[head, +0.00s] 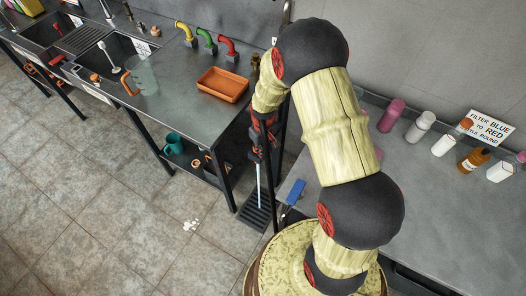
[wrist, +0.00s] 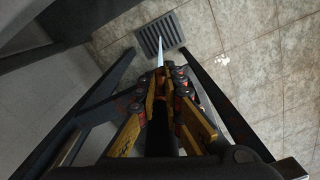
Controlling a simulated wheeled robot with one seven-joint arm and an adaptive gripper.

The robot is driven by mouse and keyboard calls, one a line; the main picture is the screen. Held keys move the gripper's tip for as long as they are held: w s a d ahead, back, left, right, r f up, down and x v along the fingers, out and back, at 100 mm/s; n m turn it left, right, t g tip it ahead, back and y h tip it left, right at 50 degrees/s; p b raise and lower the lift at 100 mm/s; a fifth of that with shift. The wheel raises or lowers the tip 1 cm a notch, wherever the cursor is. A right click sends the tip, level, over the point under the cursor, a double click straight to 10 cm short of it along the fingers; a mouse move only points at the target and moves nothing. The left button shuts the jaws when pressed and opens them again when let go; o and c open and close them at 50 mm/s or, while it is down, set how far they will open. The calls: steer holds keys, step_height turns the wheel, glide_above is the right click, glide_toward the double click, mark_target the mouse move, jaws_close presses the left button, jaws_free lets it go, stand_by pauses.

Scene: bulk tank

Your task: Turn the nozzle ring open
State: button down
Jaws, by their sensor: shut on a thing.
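My gripper (head: 257,150) points down in the gap between the two counters, and it also shows in the wrist view (wrist: 163,78). Its jaws are closed around a dark, narrow thing, which I take to be the nozzle with its ring. The fingers hide most of it, so the ring's turn cannot be read. A thin pale blue-white streak (head: 258,184) runs straight down from just below the jaws, and looks like a water jet. It also shows in the wrist view (wrist: 161,55). It points at the dark floor drain grate (head: 256,219), also seen in the wrist view (wrist: 149,46).
A steel counter with an orange tray (head: 222,84) and coloured taps (head: 207,40) stands left of the gripper. The right counter holds several bottles (head: 420,126) and a sign (head: 490,127). A blue object (head: 295,191) lies close by. The tiled floor at left is largely clear.

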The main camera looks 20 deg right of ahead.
steer(key=c, duration=1.9)
jaws_free()
step_height(320, 180, up, 12)
